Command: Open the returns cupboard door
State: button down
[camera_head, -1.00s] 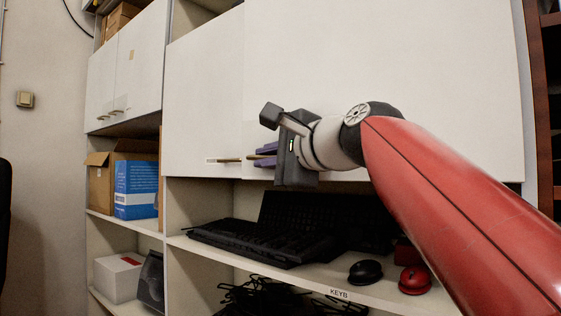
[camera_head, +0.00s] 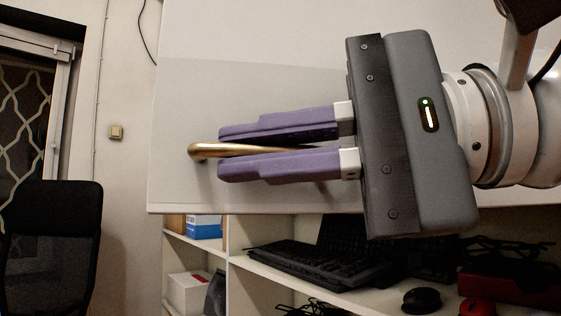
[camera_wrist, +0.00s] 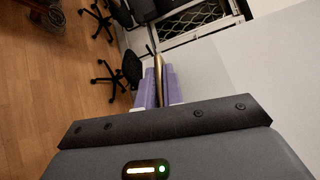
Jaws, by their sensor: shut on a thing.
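The white cupboard door (camera_head: 250,85) fills the upper middle of the head view. In the wrist view the handle (camera_wrist: 158,72) lies between the fingers.
Below the door, an open shelf (camera_head: 285,281) holds black keyboards (camera_head: 310,262), a black mouse (camera_head: 421,299) and a red one (camera_head: 476,307). A black chair (camera_head: 52,235) stands at the left. The wooden floor (camera_wrist: 50,90) has clear room in the wrist view.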

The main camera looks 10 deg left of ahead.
jog(key=s+d+n+g+p, duration=0.1)
jog(key=s+d+n+g, duration=0.2)
jog(key=s, duration=0.6)
jog(key=d+g, duration=0.2)
jog(key=d, duration=0.1)
jog(key=shift+h, duration=0.3)
jog(key=shift+f, duration=0.1)
jog(key=c, duration=1.5)
grip_release()
jog(key=shift+c, duration=0.2)
jog(key=p+v, duration=0.1)
jog(key=v, duration=0.7)
jog(key=shift+s, duration=0.1)
